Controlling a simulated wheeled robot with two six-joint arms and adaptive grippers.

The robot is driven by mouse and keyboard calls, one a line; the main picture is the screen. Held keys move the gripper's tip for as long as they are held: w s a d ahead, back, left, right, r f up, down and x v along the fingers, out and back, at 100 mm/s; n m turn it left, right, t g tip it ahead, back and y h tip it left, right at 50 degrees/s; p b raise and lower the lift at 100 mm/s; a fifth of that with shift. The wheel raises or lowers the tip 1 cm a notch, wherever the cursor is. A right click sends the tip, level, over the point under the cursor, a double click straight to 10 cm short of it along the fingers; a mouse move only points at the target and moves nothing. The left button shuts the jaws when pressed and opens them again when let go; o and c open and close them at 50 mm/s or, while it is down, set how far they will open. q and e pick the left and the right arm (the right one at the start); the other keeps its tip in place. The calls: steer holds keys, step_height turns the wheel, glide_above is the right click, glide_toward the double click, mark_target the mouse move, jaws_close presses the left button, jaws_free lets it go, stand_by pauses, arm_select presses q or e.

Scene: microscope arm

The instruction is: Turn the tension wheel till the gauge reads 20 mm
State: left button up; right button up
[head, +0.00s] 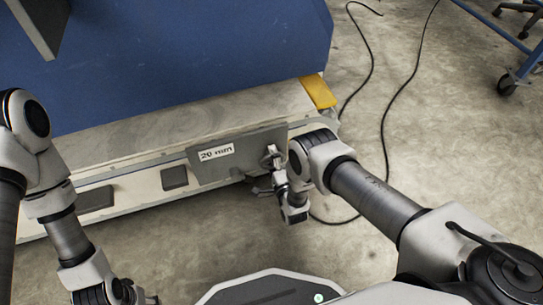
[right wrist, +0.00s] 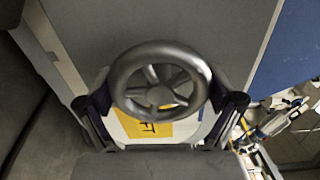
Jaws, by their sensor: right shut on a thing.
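The tension wheel (right wrist: 128,62) is a dark grey spoked handwheel, seen large in the right wrist view. My right gripper (right wrist: 160,94) is shut on it, with one finger at each side of the rim. In the head view, my right gripper (head: 271,168) is at the right part of a grey panel (head: 235,166) on the machine's front, and the wheel is mostly hidden there. A white label (head: 216,152) on this panel reads "20 mm". I cannot make out a gauge scale or pointer.
A large blue machine body (head: 180,60) stands behind the pale ledge (head: 130,139). A yellow block (head: 318,91) sits at the ledge's right end. A yellow label (right wrist: 146,130) lies behind the wheel. Black cables (head: 384,125) run over the open floor at right.

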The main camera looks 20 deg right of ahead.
steer(key=shift+m, duration=1.2)
steer(key=o, duration=0.8)
steer(key=s, duration=1.2)
steer(key=shift+d+p, duration=0.25)
steer(key=shift+p, duration=0.05)
steer(key=shift+s+f, duration=0.1)
